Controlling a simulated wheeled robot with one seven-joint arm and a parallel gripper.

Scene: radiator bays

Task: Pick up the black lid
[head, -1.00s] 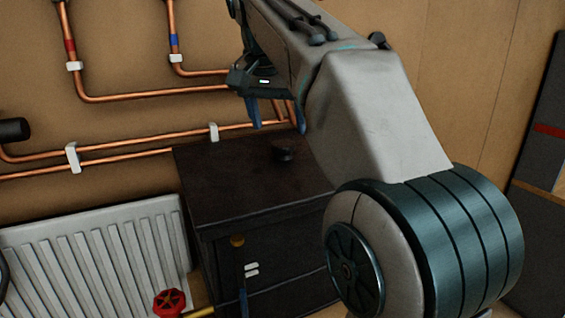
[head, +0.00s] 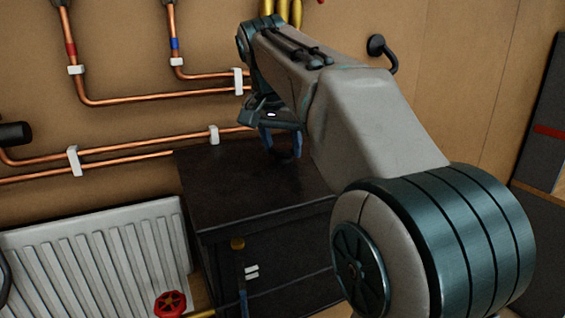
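The black lid (head: 283,154) is a small dark round piece on the dark cabinet's top (head: 225,185), toward its back. It is hard to make out against the dark surface, and my gripper partly covers it. My gripper (head: 282,152) points down at the cabinet top, with one blue finger on each side of the lid. The fingers stand about the lid's width apart and appear shut on it. The lid looks to be at the height of the cabinet top; whether it touches the top cannot be seen.
Copper pipes (head: 110,158) run along the wall behind the cabinet. A white radiator (head: 95,255) with a red valve wheel (head: 170,303) stands at the left. The cabinet top left of my gripper is clear. A dark panel (head: 545,130) stands at the far right.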

